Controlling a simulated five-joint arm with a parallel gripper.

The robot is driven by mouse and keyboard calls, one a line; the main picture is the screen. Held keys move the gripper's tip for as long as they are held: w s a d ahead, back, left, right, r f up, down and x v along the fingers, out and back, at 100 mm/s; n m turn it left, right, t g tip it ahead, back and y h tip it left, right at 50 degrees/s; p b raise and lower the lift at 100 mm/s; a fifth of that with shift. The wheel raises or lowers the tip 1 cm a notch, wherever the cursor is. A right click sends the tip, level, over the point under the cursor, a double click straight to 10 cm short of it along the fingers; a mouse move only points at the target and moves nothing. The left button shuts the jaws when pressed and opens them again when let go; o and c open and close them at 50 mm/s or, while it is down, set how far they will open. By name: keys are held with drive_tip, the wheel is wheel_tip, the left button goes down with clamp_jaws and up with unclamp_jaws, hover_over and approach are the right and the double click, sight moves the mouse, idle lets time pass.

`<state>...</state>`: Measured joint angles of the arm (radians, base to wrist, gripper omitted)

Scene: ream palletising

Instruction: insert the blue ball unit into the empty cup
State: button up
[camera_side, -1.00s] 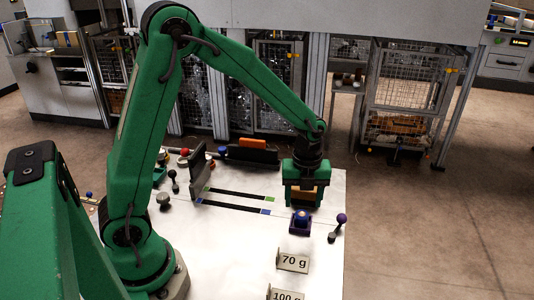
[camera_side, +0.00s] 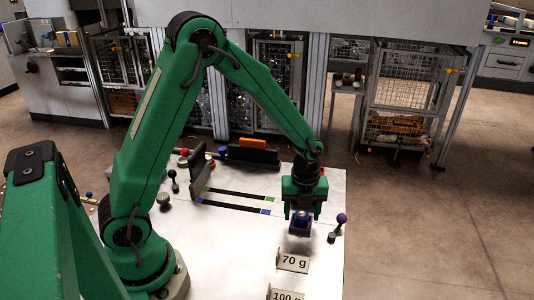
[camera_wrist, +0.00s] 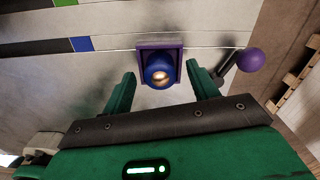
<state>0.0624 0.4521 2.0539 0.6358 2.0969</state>
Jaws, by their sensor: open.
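A blue ball (camera_side: 301,214) sits in a square purple holder (camera_side: 300,228) near the right edge of the white table. In the wrist view the blue ball (camera_wrist: 158,72) shows a bright highlight, and the purple holder (camera_wrist: 144,50) frames it. My gripper (camera_side: 303,209) is directly over the ball, pointing down. In the wrist view my gripper (camera_wrist: 161,75) is open, with one finger on each side of the ball and visible gaps. The far side of the unit is partly hidden by the gripper in the side view. I cannot make out which thing is the empty cup.
A purple ball on a dark stick (camera_side: 341,218) stands close to the right of the unit, near one finger. A 70 g sign (camera_side: 292,262) stands in front. Dark strips (camera_side: 235,203) lie to the left. A black upright bracket (camera_side: 198,160) stands behind them.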

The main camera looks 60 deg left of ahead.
sight(303, 212)
drive_tip(key=c, duration=1.1)
drive_tip(key=shift+c, duration=0.2)
drive_tip(key=shift+r, duration=0.15)
drive_tip(key=shift+r, duration=0.85)
wheel_tip(303, 212, up, 2)
drive_tip(key=shift+r, duration=0.25)
drive_tip(key=s+d+r, duration=0.6)
drive_tip(key=d, duration=0.3)
drive_tip(key=shift+s+d+r, duration=0.25)
drive_tip(key=shift+s+d, duration=0.05)
